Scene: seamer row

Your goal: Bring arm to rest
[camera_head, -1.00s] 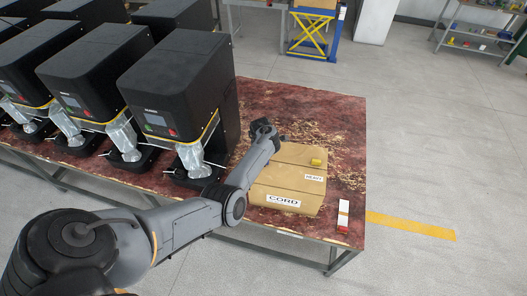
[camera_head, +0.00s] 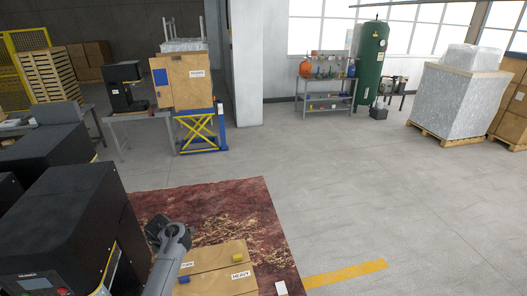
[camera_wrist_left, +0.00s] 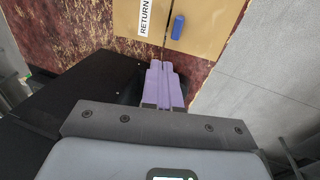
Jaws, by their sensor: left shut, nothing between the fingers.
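My left arm (camera_head: 170,255) reaches up from the bottom of the head view, beside a black seamer machine (camera_head: 70,235). Its left gripper (camera_head: 158,228) is at the arm's end, over the table near the cardboard (camera_head: 215,265). In the left wrist view the left gripper (camera_wrist_left: 166,68) shows two purple fingers pressed together with nothing between them. The fingertips point at the near edge of the cardboard (camera_wrist_left: 205,35); whether they touch it I cannot tell. My right gripper is in neither view.
The red-brown worktop (camera_head: 240,205) has a free right edge. Open grey floor (camera_head: 370,190) lies beyond. A blue lift table (camera_head: 200,130) holding a carton stands further back.

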